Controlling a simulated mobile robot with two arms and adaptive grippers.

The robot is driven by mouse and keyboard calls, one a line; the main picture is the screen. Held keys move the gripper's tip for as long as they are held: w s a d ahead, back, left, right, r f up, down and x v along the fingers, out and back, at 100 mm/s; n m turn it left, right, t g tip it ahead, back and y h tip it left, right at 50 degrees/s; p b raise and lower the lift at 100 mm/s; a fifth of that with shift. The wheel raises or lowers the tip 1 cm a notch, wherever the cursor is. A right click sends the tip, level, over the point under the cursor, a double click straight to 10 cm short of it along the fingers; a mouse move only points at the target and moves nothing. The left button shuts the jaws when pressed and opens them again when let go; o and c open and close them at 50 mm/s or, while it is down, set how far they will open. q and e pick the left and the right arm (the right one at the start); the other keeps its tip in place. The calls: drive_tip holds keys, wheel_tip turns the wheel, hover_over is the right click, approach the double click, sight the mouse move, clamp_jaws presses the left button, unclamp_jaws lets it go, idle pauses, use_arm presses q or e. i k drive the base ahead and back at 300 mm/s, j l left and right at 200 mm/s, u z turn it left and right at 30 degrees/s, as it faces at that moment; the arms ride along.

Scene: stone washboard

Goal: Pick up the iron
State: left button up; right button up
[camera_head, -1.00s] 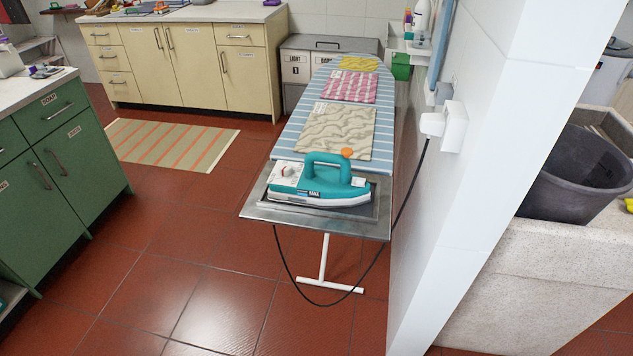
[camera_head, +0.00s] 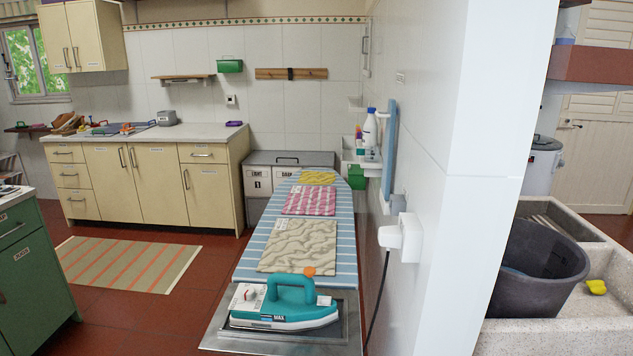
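The iron (camera_head: 284,307) is teal and white with a teal handle. It rests flat on the metal plate (camera_head: 347,331) at the near end of the ironing board (camera_head: 344,232), at the bottom centre of the head view. Its tip points right. A black cord (camera_head: 377,300) hangs from a white wall socket (camera_head: 401,237) to the right of the board. Neither of my grippers shows in this view.
Folded cloths lie along the board, the nearest a beige one (camera_head: 300,246). A white wall (camera_head: 440,180) stands close on the right. Beyond it, a dark bucket (camera_head: 538,268) sits in a stone basin. A striped rug (camera_head: 125,264) lies on the open floor at left.

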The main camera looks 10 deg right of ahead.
sight(274, 307)
drive_tip(key=l+u, duration=0.3)
drive_tip(key=l, duration=1.1)
